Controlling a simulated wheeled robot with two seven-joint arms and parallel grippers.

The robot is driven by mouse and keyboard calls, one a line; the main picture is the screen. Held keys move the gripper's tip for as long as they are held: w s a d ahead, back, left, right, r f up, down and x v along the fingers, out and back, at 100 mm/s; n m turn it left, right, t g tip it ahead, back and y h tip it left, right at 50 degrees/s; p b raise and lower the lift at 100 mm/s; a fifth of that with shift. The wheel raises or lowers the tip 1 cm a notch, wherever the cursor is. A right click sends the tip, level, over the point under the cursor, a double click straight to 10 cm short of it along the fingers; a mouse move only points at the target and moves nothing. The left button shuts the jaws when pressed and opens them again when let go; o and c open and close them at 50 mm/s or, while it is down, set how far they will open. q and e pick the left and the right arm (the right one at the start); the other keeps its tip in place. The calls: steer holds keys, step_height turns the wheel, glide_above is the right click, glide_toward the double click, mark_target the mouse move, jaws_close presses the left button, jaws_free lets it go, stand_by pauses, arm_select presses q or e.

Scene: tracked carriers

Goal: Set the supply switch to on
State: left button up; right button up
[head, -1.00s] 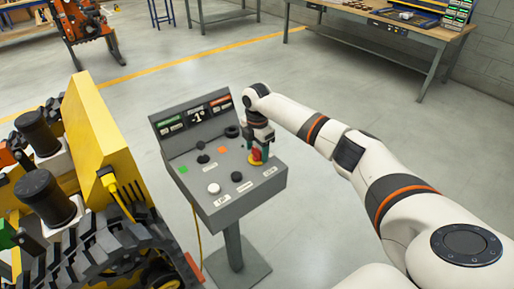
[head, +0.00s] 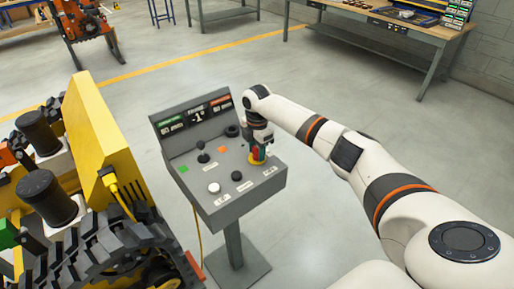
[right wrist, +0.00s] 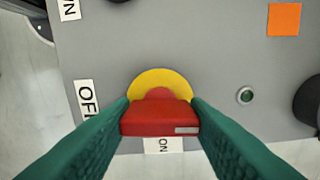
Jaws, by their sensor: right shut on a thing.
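The supply switch is a red block-shaped handle (right wrist: 160,119) on a round yellow plate (right wrist: 160,80). It sits on the sloping grey control panel (head: 230,204). My right gripper (head: 259,150) is over the switch, and in the right wrist view its green fingers are shut on the two ends of the red handle. A pale mark shows on the handle's right end. An OFF label (right wrist: 87,98) lies left of the plate and an ON label (right wrist: 163,145) just below the handle. My left gripper is out of view.
The panel also carries a black joystick (head: 203,156), a white knob (head: 214,187), an orange square (head: 222,149) and a lit display (head: 197,116). A yellow tracked carrier (head: 102,140) stands close on the left. The floor behind is open.

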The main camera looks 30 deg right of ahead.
mark_target(257, 149)
steer(key=m+p, duration=0.3)
steer(key=shift+r, duration=0.25)
steer(key=m+p, duration=0.3)
steer(key=m, duration=0.1)
steer(key=shift+m, duration=0.4)
steer(key=m+p, duration=0.2)
steer(key=m, duration=0.2)
steer(key=shift+p, duration=0.35)
steer(key=shift+f+m+p, duration=0.1)
steer(key=shift+m+p, duration=0.85)
steer(key=shift+m, duration=1.75)
steer(key=o, duration=1)
steer(key=shift+f, duration=0.1)
step_height(257, 149, up, 12)
steer(key=shift+r+b, duration=0.1)
steer(key=shift+b, duration=0.9)
